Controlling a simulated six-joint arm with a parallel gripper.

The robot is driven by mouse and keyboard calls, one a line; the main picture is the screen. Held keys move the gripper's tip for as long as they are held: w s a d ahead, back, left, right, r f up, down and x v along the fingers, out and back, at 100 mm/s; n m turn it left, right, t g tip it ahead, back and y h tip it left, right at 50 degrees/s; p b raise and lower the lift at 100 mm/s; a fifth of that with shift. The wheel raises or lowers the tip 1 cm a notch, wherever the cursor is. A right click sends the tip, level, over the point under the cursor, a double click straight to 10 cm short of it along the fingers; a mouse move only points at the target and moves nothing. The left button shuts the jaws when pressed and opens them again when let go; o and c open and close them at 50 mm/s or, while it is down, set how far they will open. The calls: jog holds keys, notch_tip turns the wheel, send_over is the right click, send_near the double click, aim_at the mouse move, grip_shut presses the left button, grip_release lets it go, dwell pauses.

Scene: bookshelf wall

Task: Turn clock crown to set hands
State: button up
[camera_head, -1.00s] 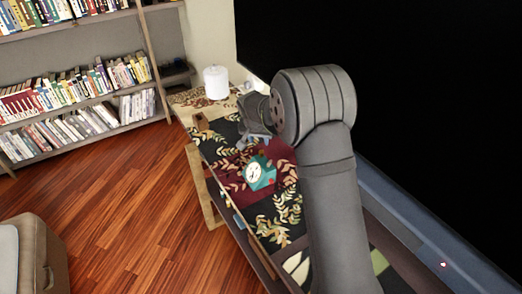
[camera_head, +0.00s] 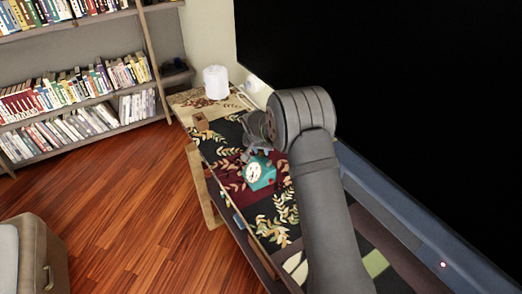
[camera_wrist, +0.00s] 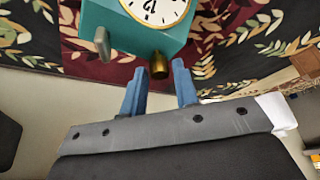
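A teal box-shaped clock (camera_head: 264,183) with a round white dial stands on the patterned cloth; in the wrist view the clock (camera_wrist: 130,38) is cut off at the top edge. A brass crown (camera_wrist: 159,69) sticks out from the clock's side towards my gripper. My gripper (camera_wrist: 160,84) is open, with one blue finger on each side of the crown's line. The crown's end is near the fingertips, with gaps showing on both sides. In the head view my gripper (camera_head: 254,152) is right beside the clock, partly hidden by my arm.
A small brown block (camera_head: 200,121) and a white canister (camera_head: 216,82) stand further back on the table. A large black screen (camera_head: 400,80) rises along the right. A grey peg (camera_wrist: 102,42) projects from the clock beside the crown.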

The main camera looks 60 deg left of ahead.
grip_shut()
jog(key=shift+m, duration=0.3)
jog(key=shift+s+a+m+t+h, duration=0.1)
jog(key=shift+m+t+h, duration=0.3)
jog(key=shift+m, duration=0.95)
jog(key=shift+a+m+t+h, duration=0.1)
jog(key=shift+m+h, duration=0.5)
jog(key=shift+m, duration=0.75)
jog(key=shift+d, duration=0.1)
jog(key=shift+o, duration=2)
grip_release()
